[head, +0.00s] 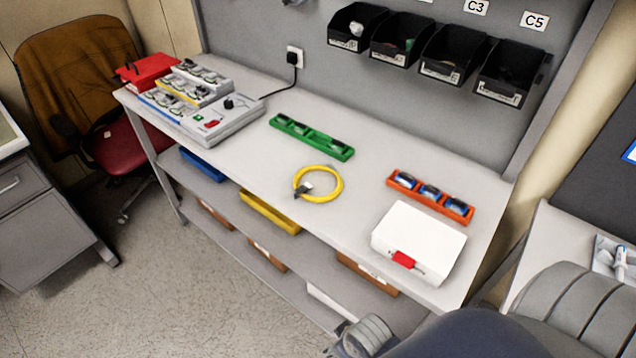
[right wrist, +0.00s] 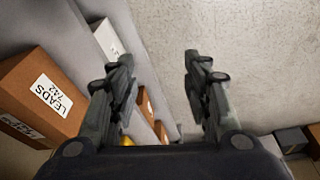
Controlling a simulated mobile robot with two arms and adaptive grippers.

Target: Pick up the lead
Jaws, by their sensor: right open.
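A yellow coiled lead (head: 340,186) lies in a loop on the grey bench top, near its front edge, with a dark connector and a small pale tag. Nothing touches it. My right gripper (right wrist: 158,58) is open and empty in the right wrist view. It points down past the side of the bench, with the floor between its fingers. In the head view only parts of my right arm show at the bottom right, below the bench's front edge and apart from the lead. My left gripper is in neither view.
A white box with a red latch (head: 418,240), an orange tray (head: 430,198) and a green tray (head: 312,138) stand around the lead. A grey device (head: 222,122) is at the left. A brown box labelled LEADS (right wrist: 38,95) sits beside my right gripper.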

